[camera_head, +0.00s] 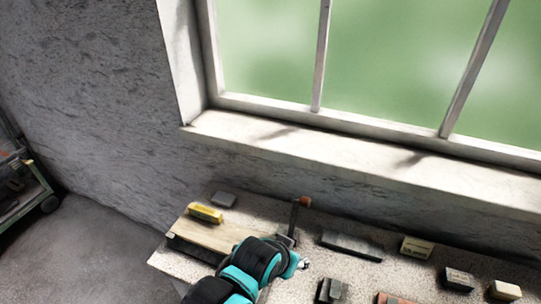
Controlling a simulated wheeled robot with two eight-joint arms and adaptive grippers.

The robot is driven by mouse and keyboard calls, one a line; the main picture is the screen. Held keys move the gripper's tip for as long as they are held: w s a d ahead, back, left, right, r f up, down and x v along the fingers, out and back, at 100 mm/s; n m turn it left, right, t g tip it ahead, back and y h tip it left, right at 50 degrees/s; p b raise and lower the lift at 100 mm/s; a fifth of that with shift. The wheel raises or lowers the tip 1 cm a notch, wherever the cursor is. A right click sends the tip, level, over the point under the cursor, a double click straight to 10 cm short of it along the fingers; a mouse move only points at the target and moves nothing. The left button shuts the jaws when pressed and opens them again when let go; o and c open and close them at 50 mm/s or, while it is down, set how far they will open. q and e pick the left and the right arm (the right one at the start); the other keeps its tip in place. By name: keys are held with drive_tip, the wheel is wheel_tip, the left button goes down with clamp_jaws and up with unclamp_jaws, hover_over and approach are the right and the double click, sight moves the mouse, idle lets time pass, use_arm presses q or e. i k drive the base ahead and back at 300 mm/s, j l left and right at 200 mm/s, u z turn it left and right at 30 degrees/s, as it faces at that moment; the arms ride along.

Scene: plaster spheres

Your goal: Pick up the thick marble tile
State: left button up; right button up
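I cannot tell for sure which piece is the thick marble tile. Candidates on the speckled worktop (350,272) are a long dark grey slab (350,245), a small grey block (224,199) at the back left, and a grey block with a pale label (459,279) at the right. My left arm, teal and black, reaches up from the bottom, left of the long slab. The end of my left gripper (303,264) is small and mostly hidden by the arm, so its fingers cannot be made out. My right gripper is not in view.
A yellow box (206,212) lies on a wooden board (212,234). An upright brown-topped tool (300,207) stands behind my arm. A cream box (416,247), a pale-topped block (505,290), a dark block (332,290) and a reddish brick (394,298) lie right. A window sill (350,170) runs behind.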

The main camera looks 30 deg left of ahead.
sight(225, 201)
drive_tip(key=j+u, duration=0.1)
drive_tip(key=u, duration=0.35)
drive_tip(key=k+j+u, duration=0.1)
drive_tip(key=u, duration=0.35)
drive_tip(key=j+u, duration=0.2)
drive_tip(key=u, duration=0.25)
